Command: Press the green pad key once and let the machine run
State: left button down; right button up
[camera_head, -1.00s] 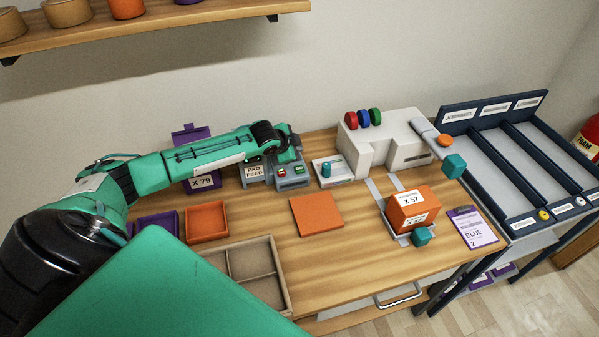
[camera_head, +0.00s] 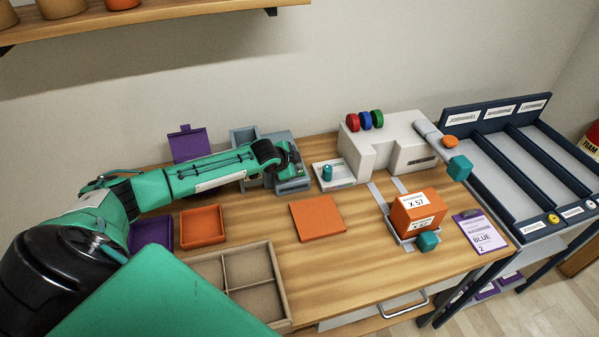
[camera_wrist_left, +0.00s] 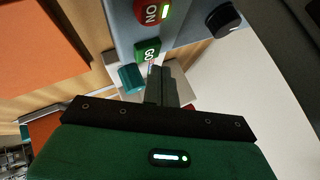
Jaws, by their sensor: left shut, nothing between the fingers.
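The green GO key (camera_wrist_left: 148,50) shows in the left wrist view on a grey panel, beside a red ON key (camera_wrist_left: 151,12) with a lit green strip. My left gripper (camera_wrist_left: 155,72) is shut and empty, its fingertips close to the edge of the GO key. I cannot tell whether they touch it. In the head view my left gripper (camera_head: 292,160) is over the grey key unit (camera_head: 294,184) and hides both keys. The white machine (camera_head: 385,145) with red, blue and green discs stands to the right. My right gripper is not in view.
An orange box labelled X 57 (camera_head: 417,211) sits on the rails before the machine. A white plate with a teal peg (camera_head: 327,173) stands beside the key unit. An orange square (camera_head: 317,218), trays (camera_head: 202,226) and a divided box (camera_head: 285,290) lie on the table.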

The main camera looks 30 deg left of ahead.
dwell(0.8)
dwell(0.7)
pick_arm(q)
jog(key=shift+f, duration=0.15)
jog(key=shift+f, duration=0.25)
